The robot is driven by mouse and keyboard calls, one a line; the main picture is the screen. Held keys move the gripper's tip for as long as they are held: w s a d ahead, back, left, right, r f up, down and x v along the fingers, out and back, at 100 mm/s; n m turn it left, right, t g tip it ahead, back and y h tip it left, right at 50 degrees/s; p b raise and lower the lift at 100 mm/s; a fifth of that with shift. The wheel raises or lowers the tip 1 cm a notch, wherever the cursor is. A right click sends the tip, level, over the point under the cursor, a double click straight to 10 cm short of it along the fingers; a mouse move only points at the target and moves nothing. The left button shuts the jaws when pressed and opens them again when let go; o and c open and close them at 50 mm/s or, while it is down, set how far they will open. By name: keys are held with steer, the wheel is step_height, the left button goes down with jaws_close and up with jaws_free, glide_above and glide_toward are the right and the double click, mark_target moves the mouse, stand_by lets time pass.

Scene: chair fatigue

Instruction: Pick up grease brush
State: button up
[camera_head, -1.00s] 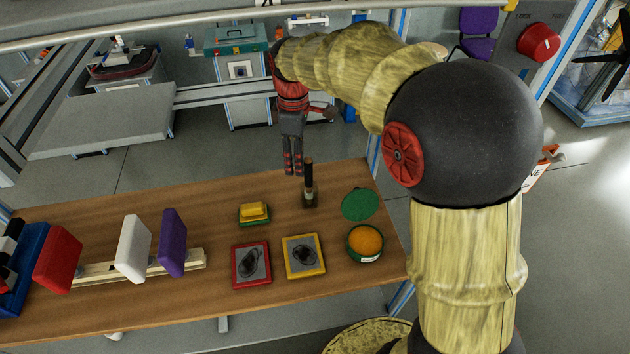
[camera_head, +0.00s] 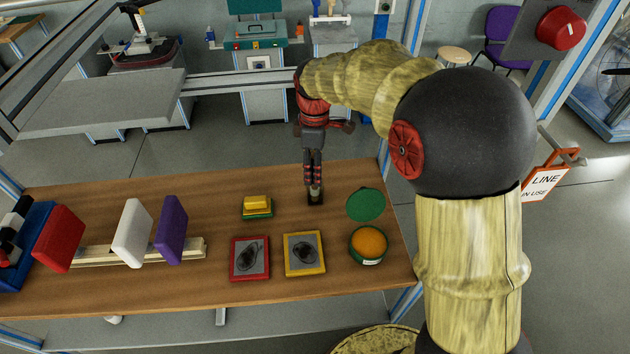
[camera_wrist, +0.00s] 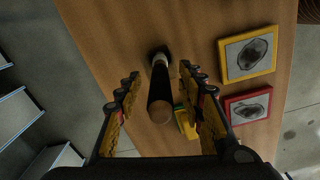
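The grease brush (camera_wrist: 160,92) stands upright on the table, its dark handle pointing up toward the wrist camera. In the head view its lower part and dark base (camera_head: 315,198) show just below my fingers; the upper handle is hidden by them. My gripper (camera_head: 314,180) points down over the brush near the table's back edge. In the wrist view my gripper (camera_wrist: 159,82) is open, with one finger on each side of the handle. Gaps show between handle and fingers.
The wooden table (camera_head: 190,290) also holds a yellow sponge-like block (camera_head: 257,203), a red-framed pad (camera_head: 250,259), a yellow-framed pad (camera_head: 304,254), a tin of orange grease (camera_head: 369,243) and its green lid (camera_head: 366,204). Coloured panels stand at the left.

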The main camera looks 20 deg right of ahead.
steer(key=shift+f, duration=0.45)
steer(key=shift+c, duration=0.7)
steer(key=c, duration=0.8)
jaws_close()
